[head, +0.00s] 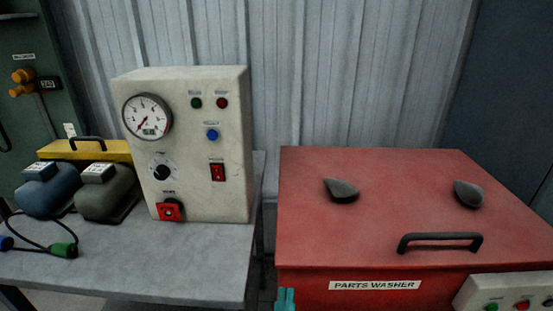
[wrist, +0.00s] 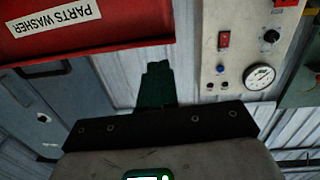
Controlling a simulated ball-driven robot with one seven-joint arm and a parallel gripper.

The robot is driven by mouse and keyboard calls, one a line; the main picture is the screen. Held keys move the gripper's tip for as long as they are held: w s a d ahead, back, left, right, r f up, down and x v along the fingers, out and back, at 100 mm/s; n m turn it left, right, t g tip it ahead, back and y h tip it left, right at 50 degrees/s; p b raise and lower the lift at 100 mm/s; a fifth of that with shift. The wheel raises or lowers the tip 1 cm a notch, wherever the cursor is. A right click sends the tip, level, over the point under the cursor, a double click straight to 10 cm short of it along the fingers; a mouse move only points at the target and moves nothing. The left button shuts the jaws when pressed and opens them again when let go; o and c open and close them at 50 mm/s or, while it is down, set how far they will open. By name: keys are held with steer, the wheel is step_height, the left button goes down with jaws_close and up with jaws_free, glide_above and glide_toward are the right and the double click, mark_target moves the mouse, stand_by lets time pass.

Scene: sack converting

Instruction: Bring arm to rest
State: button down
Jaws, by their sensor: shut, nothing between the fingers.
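My gripper (wrist: 157,82) shows in the wrist view as dark green fingers, closed together with nothing between them. In the head view only its teal tips (head: 285,299) show at the bottom edge, in front of the left corner of the red parts washer (head: 395,195). My gripper appears apart from everything around it. The rest of the arm is out of the head view.

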steer(key=s+d+f+m+g+h, duration=0.1)
steer(key=s+d+f+g+h, duration=0.15)
steer(key=d+f+g, duration=1)
steer(key=s+d+f+n+g+y, duration=0.1)
steer(key=s+d+f+g+y, duration=0.3)
steer(key=s+d+f, duration=1.15)
step_height(320, 180, up, 13)
steer(key=s+a+p, duration=0.1)
steer(key=a+p, duration=0.1)
steer(key=p, duration=1.1)
steer(key=shift+s+p, duration=0.35)
steer(key=shift+p, duration=0.05)
steer(key=c, duration=1.9)
jaws_free()
